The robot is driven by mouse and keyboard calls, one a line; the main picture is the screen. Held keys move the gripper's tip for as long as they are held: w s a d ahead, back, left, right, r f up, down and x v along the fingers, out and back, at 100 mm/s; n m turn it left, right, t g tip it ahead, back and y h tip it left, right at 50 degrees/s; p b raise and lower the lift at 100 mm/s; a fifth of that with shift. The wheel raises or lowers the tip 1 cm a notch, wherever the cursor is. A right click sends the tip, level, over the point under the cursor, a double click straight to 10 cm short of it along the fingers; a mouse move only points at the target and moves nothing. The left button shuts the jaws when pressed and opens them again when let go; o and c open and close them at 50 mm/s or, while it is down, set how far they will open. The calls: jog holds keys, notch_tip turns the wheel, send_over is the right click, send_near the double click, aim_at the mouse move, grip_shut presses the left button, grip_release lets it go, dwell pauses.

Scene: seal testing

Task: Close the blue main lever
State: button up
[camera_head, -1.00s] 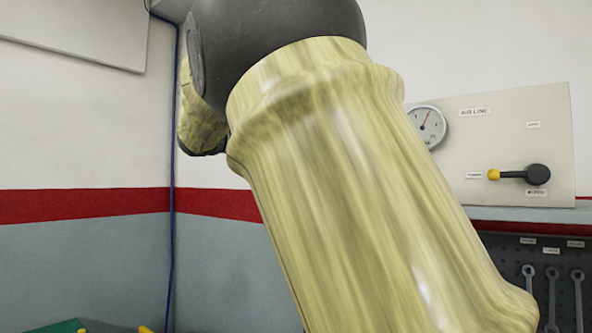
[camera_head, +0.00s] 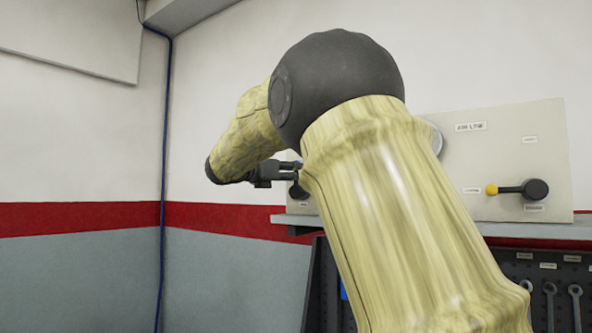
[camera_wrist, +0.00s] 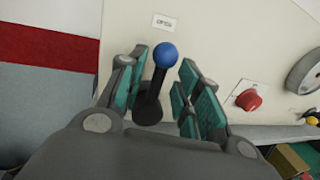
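The blue main lever (camera_wrist: 166,56) shows in the wrist view, with a blue ball on a black shaft and a dark round hub on the pale panel (camera_wrist: 235,45). The shaft points toward a small label that seems to read OPEN. My gripper (camera_wrist: 163,68) is open, its teal-padded fingers on either side of the lever, with gaps visible on both sides. In the head view my gripper (camera_head: 290,170) is at the panel's left end, partly hidden behind my arm. The blue ball cannot be seen there.
A red button (camera_wrist: 248,100) and a gauge (camera_wrist: 306,72) lie right of the lever. A yellow-tipped black lever (camera_head: 518,189) is on the panel's right. A shelf (camera_head: 530,229) runs below the panel, above a dark tool board with wrenches (camera_head: 549,303).

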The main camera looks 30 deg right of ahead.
jog(key=shift+w+d+f, duration=0.1)
jog(key=shift+w+d, duration=0.05)
jog(key=shift+d, duration=0.35)
jog(key=shift+w+d, duration=0.15)
jog(key=shift+d, duration=0.35)
jog(key=shift+a, duration=0.1)
jog(key=shift+c, duration=0.4)
grip_shut()
jog(key=shift+p, duration=0.5)
